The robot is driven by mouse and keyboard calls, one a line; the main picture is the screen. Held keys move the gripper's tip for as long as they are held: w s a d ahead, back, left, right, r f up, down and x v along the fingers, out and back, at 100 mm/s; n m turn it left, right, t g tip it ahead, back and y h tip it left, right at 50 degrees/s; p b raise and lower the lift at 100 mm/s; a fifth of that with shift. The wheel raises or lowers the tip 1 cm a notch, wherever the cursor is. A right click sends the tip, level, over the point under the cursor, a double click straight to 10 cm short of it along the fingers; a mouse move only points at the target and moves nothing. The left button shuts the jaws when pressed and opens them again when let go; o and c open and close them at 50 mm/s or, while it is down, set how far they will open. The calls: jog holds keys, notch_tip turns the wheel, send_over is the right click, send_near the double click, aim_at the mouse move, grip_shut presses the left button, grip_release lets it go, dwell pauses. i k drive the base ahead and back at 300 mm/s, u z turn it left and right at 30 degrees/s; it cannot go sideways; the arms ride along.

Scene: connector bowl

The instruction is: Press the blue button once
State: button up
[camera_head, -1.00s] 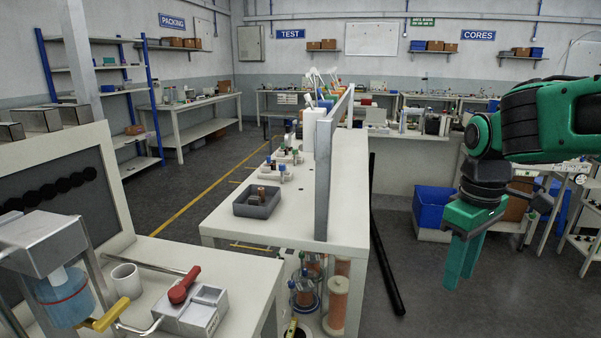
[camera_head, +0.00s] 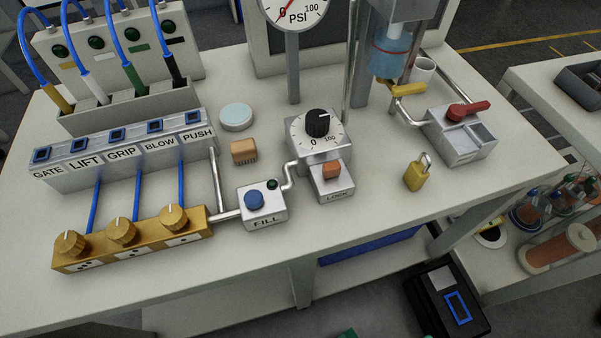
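A round blue button (camera_head: 254,201) sits on top of a small silver box labelled FILL (camera_head: 264,218), near the front of the bench in the head view. A small dark green round part (camera_head: 272,184) is beside the button on the same box. Several small blue square switches (camera_head: 114,133) sit on a silver block labelled GATE, LIFT, GRIP, BLOW and PUSH. My gripper cannot be made out. Only a sliver of green shows at the bottom edge, too little to identify.
A brass block with knobs (camera_head: 122,231) stands left of the FILL box. Right of it are a dial box (camera_head: 318,150), an orange block on the LOCK box (camera_head: 332,170), a yellow padlock (camera_head: 416,173) and a red-handled valve (camera_head: 467,110). The bench front edge is clear.

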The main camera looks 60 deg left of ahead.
aim_at(254, 198)
jog(key=u, duration=2.35)
